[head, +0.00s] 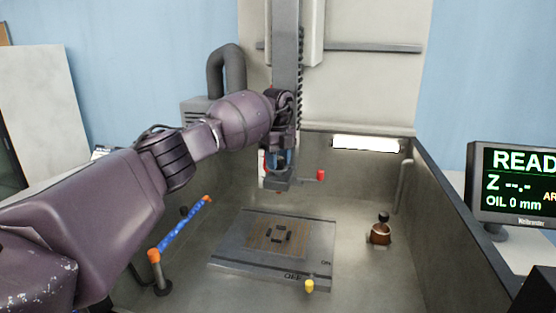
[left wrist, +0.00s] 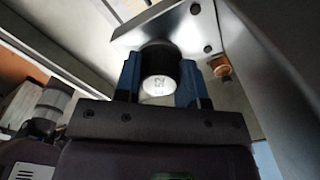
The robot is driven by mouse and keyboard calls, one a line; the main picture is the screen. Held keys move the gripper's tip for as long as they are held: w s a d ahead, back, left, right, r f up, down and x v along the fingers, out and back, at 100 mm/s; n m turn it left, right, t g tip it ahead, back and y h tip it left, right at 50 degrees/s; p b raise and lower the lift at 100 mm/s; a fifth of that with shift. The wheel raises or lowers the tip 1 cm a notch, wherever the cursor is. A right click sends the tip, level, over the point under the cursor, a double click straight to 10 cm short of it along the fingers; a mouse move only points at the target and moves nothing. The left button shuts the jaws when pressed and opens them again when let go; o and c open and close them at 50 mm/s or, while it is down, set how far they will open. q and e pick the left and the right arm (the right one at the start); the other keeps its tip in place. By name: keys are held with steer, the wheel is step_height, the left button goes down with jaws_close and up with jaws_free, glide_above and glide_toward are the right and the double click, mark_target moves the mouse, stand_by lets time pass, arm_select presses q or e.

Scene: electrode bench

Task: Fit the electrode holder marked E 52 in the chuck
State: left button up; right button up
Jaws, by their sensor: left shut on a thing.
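My left gripper (head: 276,162) is up at the machine's head, just above or in front of the grey chuck block (head: 279,184) with its red-knobbed lever (head: 320,175). In the left wrist view its blue fingers (left wrist: 158,82) are shut on a dark round holder (left wrist: 159,62). The holder's pale end face (left wrist: 159,88) faces the camera and carries a mark that seems to read 52, turned in the picture. The holder's far end lies against or in front of grey metal (left wrist: 178,28); I cannot tell if it is seated. My right gripper is out of view.
Below is a grey plate (head: 225,259) with a patterned middle. A brown round piece with a black knob (head: 380,234) stands at right. A blue tube with orange ends (head: 183,229) is at left. Tank walls surround this; the display (head: 515,183) reads READY.

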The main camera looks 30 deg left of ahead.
arm_select(q)
steer(key=shift+f, duration=0.8)
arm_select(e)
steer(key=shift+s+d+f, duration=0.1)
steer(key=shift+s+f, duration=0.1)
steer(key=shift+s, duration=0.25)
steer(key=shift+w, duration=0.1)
arm_select(q)
steer(key=o, duration=1.3)
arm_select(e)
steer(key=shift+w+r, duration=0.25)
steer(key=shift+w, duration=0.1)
arm_select(q)
steer(key=o, duration=0.5)
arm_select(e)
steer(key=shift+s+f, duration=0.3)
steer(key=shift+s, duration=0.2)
arm_select(q)
steer(key=shift+r, duration=0.15)
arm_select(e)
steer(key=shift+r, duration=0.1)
